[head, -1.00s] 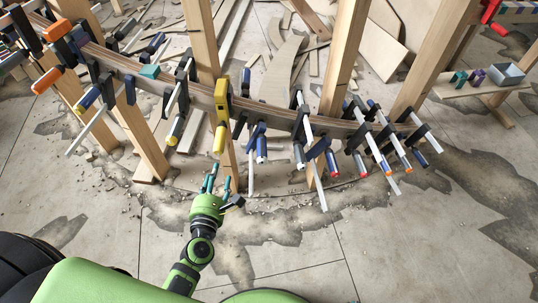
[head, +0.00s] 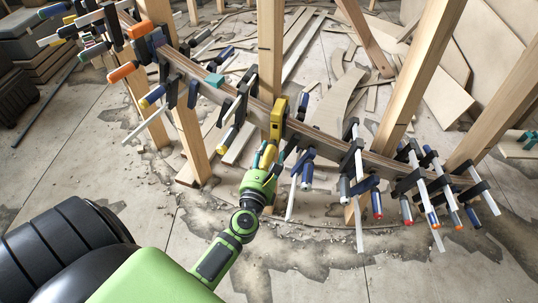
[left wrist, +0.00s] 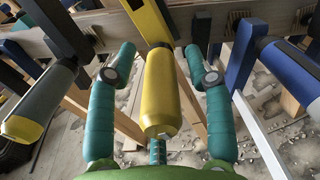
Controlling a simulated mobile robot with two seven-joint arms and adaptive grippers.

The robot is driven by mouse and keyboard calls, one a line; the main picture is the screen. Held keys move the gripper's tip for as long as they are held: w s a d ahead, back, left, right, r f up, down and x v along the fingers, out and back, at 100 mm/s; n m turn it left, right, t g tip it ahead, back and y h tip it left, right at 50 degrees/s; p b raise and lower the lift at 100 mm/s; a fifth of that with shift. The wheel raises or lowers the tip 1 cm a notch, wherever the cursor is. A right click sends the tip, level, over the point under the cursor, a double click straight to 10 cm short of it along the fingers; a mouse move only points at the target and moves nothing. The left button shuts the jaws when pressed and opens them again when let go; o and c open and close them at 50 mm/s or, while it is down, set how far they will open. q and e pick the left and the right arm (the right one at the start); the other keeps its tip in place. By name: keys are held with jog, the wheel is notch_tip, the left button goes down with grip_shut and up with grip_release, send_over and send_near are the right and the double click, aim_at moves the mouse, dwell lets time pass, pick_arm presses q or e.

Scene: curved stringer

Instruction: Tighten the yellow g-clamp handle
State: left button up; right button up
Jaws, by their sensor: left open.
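The yellow g-clamp (head: 278,119) sits on the curved wooden stringer (head: 325,139) near the middle of the head view. My left gripper (head: 266,160) is green with teal fingers and is just below the clamp. In the left wrist view its open fingers (left wrist: 160,62) stand on either side of the handle, with a gap to each. In the head view the handle is partly hidden by the gripper. My right gripper is not in view.
Blue-handled clamps (left wrist: 295,70) and a grey-and-yellow one (left wrist: 38,100) hang close on both sides. Many bar clamps line the stringer. Wooden posts (head: 270,50) stand behind it. The cracked floor in front is mostly clear.

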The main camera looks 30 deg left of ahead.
pick_arm(q)
grip_shut()
